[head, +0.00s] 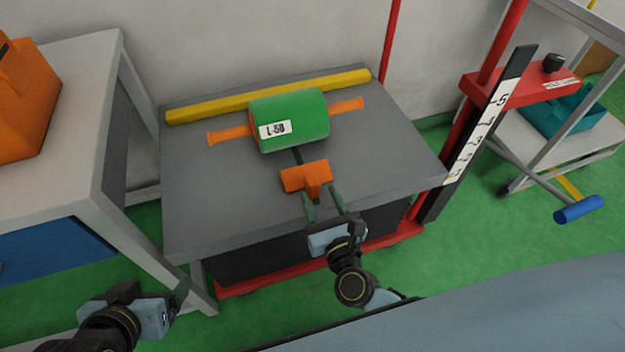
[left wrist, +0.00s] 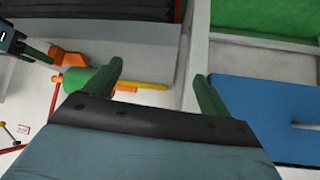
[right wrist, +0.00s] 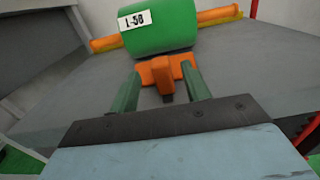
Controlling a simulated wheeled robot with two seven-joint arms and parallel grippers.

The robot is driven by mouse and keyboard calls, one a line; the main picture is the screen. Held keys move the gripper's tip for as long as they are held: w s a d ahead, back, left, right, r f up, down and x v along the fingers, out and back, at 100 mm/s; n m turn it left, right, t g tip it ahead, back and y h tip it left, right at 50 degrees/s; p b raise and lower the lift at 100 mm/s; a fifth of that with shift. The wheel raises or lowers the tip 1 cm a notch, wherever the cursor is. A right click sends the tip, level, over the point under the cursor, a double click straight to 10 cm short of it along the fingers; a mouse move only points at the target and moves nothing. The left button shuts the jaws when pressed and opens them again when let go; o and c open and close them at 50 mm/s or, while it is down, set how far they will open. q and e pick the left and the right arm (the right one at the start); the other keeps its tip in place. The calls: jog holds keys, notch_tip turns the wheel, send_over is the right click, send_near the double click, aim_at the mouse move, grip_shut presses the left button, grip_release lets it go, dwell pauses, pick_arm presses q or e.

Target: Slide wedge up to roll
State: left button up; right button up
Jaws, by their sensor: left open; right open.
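The roll (head: 302,118) is a green cylinder with a white label, lying on the grey lift table (head: 205,205) with an orange bar out of each end. The orange wedge (head: 303,177) lies on the table in front of the roll; a dark strip shows between them in the head view. My right gripper (head: 324,199) is open at the wedge's near side. In the right wrist view its fingers stand on either side of the wedge's rear part (right wrist: 165,78), and the roll (right wrist: 155,27) is just beyond. My left gripper (head: 182,292) is open and empty, low left, away from the table.
A yellow bar (head: 270,95) lies along the table's back edge. A red post with a black-and-white scale (head: 478,128) stands right of the table. A grey bench with an orange object (head: 25,95) stands left. The table's front left is clear.

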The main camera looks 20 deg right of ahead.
aim_at(316, 186)
pick_arm(q)
jog(key=shift+w+d+r+t+h+b, duration=0.2)
jog(key=shift+w+d+r+t, duration=0.1)
jog(key=shift+w+r+t, duration=0.2)
jog(key=shift+w+d+r+t+h+b, duration=0.1)
jog(key=shift+w+d+r+t+h, duration=0.1)
jog(key=shift+w+d+r+t, duration=0.3)
pick_arm(e)
jog(key=w, duration=0.6)
jog(key=shift+a, duration=0.1)
pick_arm(q)
jog(key=shift+a+f, duration=0.1)
jog(key=shift+a, duration=0.1)
pick_arm(e)
jog(key=shift+s, duration=0.1)
jog(key=shift+c, duration=0.5)
grip_shut()
